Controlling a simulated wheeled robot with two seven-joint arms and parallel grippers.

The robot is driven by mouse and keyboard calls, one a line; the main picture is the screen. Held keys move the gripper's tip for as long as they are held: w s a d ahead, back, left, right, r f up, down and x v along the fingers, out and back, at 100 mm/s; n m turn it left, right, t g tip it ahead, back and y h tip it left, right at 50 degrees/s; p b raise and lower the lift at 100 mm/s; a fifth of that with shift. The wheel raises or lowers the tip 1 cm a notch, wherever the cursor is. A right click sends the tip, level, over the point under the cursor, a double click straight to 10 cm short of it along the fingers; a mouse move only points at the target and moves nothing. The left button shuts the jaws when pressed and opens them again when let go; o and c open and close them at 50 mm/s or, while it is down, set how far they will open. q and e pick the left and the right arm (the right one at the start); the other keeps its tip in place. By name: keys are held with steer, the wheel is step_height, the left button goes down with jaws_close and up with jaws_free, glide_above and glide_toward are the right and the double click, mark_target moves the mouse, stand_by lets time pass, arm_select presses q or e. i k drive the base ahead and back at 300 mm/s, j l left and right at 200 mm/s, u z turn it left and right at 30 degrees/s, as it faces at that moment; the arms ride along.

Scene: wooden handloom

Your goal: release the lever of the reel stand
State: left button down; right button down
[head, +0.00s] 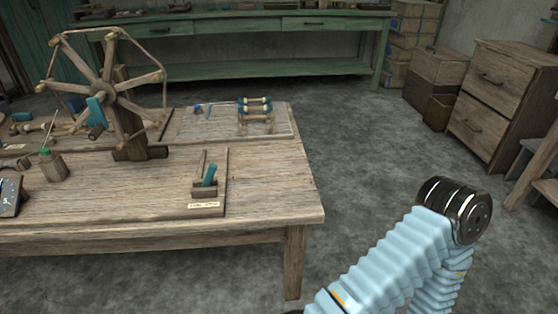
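A wooden reel wheel (108,80) with several spokes stands upright on a post on the left of the table. A blue grip (96,108) shows near its hub. A small wooden block (204,193) with a blue lever (210,174) and a thin upright stick sits on a board near the table's front right. The blue lever leans slightly to the right. I cannot tell which blue part belongs to the reel stand, and the label on the board is unreadable. Neither gripper is in view; only my bent, light blue sleeved arm shows at the lower right.
The wooden table (110,222) also holds a small rack with two rollers (256,105) and a pot with a green top (52,164). A green bench (250,50) stands behind. A drawer cabinet (500,100) stands at right. The floor right of the table is clear.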

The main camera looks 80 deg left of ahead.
mark_target(212, 169)
steer(key=i+u, duration=0.3)
steer(key=i, duration=0.15)
steer(key=i+l+u, duration=0.25)
steer(key=i, duration=0.15)
steer(key=i+u, duration=0.15)
steer(key=u, duration=0.3)
steer(key=i+u, duration=0.2)
steer(key=u, duration=0.2)
steer(key=i+u, duration=0.2)
steer(key=u, duration=0.25)
steer(key=i+l+u, duration=0.1)
steer(key=u, duration=0.35)
steer(key=i+l+u, duration=0.15)
steer(key=u, duration=0.15)
steer(key=i+l+u, duration=0.25)
